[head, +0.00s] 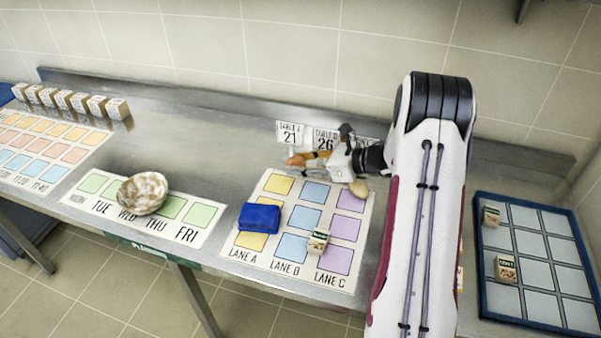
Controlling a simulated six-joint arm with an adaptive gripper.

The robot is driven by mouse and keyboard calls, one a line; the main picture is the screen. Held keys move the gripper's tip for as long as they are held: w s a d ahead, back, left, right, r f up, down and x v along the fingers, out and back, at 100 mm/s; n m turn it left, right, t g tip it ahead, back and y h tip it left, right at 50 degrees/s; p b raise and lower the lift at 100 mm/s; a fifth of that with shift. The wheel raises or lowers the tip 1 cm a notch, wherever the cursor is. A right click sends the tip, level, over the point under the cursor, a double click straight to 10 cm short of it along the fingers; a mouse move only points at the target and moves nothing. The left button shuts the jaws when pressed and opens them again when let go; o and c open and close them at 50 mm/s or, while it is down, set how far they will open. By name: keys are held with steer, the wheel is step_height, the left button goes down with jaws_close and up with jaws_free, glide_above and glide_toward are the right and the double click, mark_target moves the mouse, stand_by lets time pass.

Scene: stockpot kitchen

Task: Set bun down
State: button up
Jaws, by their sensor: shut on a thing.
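My gripper (306,159) reaches in from the right, pointing left, low over the back edge of the lane mat (235,245). It is shut on the bun (296,160), an orange-brown piece at its fingertips. The fingers hide part of it, and I cannot tell whether it touches the surface. A tan, rounded thing (359,189) shows just below the gripper body, by the back LANE C square. A blue block (259,217) lies on the LANE A side, and a small labelled box (318,242) sits between LANE B and LANE C.
A patterned bowl (143,193) stands on the weekday mat (190,236). Small boxes (75,101) line the back left. Number cards (290,134) stand behind the gripper. A blue-rimmed tray (483,265) at right holds labelled boxes.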

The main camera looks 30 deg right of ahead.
mark_target(301, 180)
steer(key=shift+f, duration=1.85)
steer(key=shift+f, duration=0.1)
steer(key=o, duration=1.1)
steer(key=shift+c, duration=0.2)
steer(key=v, duration=1.2)
steer(key=shift+w, duration=0.1)
